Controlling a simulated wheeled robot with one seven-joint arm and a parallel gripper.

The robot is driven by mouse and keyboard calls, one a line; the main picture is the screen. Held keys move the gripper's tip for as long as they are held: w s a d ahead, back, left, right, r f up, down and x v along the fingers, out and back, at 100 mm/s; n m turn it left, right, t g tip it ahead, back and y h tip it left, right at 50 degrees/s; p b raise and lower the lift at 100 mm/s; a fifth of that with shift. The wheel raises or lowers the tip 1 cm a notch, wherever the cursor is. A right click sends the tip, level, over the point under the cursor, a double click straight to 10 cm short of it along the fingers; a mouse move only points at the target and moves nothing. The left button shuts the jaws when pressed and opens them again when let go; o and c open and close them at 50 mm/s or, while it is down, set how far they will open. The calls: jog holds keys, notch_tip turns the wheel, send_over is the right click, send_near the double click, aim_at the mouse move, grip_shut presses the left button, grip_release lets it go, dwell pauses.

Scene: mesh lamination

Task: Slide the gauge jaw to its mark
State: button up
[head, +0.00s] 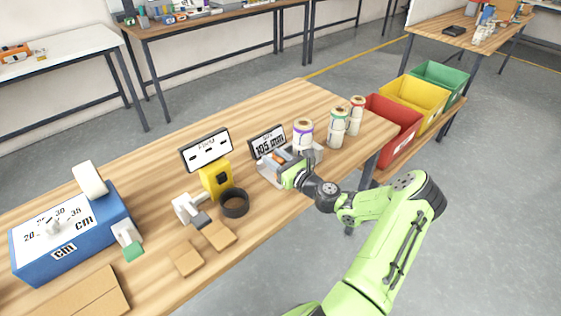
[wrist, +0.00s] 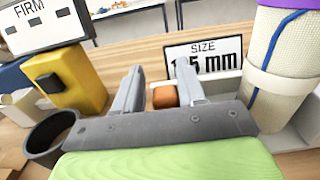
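A small orange block (head: 279,157), perhaps the gauge jaw's handle, sits at a pale grey tray-like fixture (head: 266,180) in front of the sign reading SIZE 105 mm (head: 268,141). My gripper (head: 280,164) is low at this fixture. In the wrist view its fingers (wrist: 162,78) stand apart with the orange block (wrist: 165,97) between them or just beyond. A gap shows left of the block; the right finger looks close to it, and contact cannot be told. The size sign (wrist: 205,55) is partly hidden by the right finger. The jaw's mark cannot be made out.
White rolls with purple (head: 303,135), green (head: 338,128) and red bands stand right of the fixture. A yellow device (head: 215,180), a black ring (head: 234,203) and a FIRM sign (head: 205,150) stand left. A blue box with a cm scale (head: 70,240) is farther left.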

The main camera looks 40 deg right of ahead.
jog(key=s+p, duration=0.1)
jog(key=s, duration=1.4)
jog(key=shift+s+d+p, duration=0.25)
jog(key=shift+s+p, duration=0.1)
jog(key=shift+p, duration=0.05)
